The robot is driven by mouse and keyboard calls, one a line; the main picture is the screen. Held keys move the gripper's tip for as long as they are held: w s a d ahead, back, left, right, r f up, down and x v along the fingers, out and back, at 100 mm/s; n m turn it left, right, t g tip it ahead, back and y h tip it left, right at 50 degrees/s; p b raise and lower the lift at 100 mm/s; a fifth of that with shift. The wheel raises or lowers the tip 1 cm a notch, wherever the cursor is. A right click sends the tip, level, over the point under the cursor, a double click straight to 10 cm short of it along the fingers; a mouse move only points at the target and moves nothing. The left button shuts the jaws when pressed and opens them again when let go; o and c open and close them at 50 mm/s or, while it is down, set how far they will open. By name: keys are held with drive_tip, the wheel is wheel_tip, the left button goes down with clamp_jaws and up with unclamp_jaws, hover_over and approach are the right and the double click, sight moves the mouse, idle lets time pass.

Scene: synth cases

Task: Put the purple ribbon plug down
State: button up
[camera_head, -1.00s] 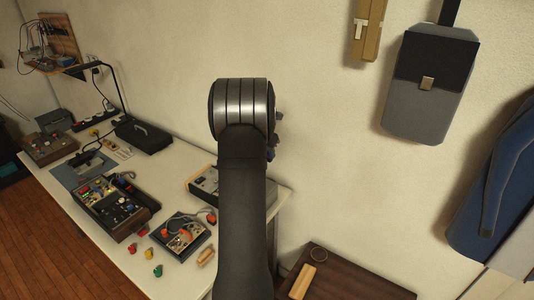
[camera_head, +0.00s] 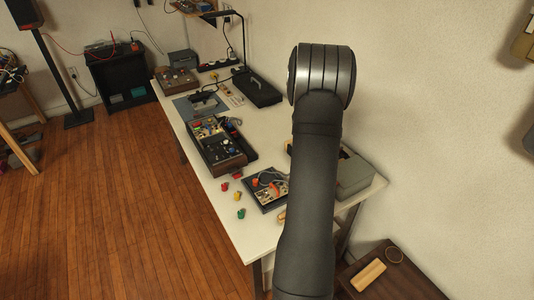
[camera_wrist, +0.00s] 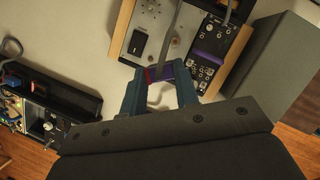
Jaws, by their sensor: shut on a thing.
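The purple ribbon plug (camera_wrist: 168,72) shows in the wrist view between the tips of my gripper (camera_wrist: 159,74). My gripper is shut on it. A flat grey ribbon cable (camera_wrist: 171,40) runs up from the plug across a wood-sided panel unit (camera_wrist: 150,27). The plug lies near the unit's lower edge in that view; I cannot tell whether it touches it. In the head view my arm covers the gripper and the plug.
A dark module (camera_wrist: 213,55) with a purple strip sits on the unit's right. A grey case (camera_wrist: 270,58) stands beside it. In the head view, the white table (camera_head: 238,172) holds an open wooden console (camera_head: 218,158), a small component box (camera_head: 262,200) and several coloured pegs (camera_head: 238,196).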

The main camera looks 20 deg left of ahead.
drive_tip(key=shift+n+y, duration=0.3)
drive_tip(key=shift+n, duration=0.6)
drive_tip(key=a+f, duration=0.2)
drive_tip(key=a, duration=0.3)
drive_tip(key=w+a+f, duration=0.1)
drive_tip(key=a+f, duration=0.2)
drive_tip(key=a, duration=0.3)
drive_tip(key=a+f, duration=0.3)
drive_tip(key=a, duration=0.3)
drive_tip(key=shift+w, duration=0.25)
drive_tip(key=shift+a+f, duration=0.1)
drive_tip(key=shift+f, duration=1.9)
drive_tip(key=shift+f, duration=0.15)
drive_tip(key=o, duration=0.9)
drive_tip(key=v, duration=1.2)
